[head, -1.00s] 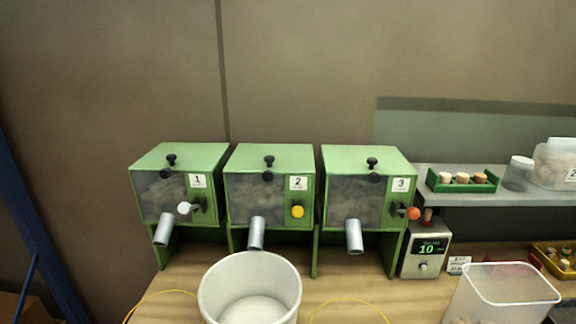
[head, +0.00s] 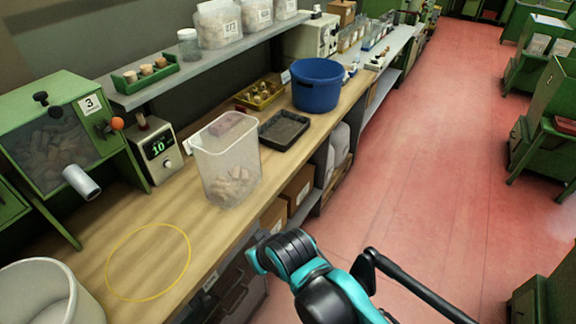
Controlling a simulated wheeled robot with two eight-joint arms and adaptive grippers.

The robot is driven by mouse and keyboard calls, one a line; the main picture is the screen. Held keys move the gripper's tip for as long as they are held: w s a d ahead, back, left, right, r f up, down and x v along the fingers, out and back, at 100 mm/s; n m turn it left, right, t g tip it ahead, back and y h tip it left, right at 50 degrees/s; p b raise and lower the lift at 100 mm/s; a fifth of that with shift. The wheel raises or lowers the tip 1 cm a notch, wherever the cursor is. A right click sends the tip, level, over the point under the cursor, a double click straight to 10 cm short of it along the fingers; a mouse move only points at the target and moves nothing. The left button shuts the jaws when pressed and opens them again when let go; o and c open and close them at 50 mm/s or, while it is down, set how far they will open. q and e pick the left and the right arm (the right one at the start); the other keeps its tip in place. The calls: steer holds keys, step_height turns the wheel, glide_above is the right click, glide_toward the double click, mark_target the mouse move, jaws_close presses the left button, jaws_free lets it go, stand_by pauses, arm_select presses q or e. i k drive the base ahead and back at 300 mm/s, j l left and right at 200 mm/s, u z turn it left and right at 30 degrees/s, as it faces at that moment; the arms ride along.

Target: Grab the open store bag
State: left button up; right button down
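Nothing in the head view can be told for certain as an open store bag. Pale, bag-like shapes (head: 340,146) stand on the lower shelf under the bench, partly hidden by its edge; I cannot tell whether one is open. Labelled clear containers of corks (head: 219,25) stand on the upper shelf at the back. Teal and black links of one of my arms show at the bottom centre, in front of the bench. Neither gripper's fingertips show.
An open clear bin (head: 226,165) with corks stands on the bench, beside a black tray (head: 284,130) and a blue tub (head: 317,88). A white bucket (head: 30,290) and a yellow ring (head: 150,262) are at left. The red floor (head: 420,150) at right is clear.

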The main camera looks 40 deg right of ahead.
mark_target(226, 152)
steer(key=z, duration=0.75)
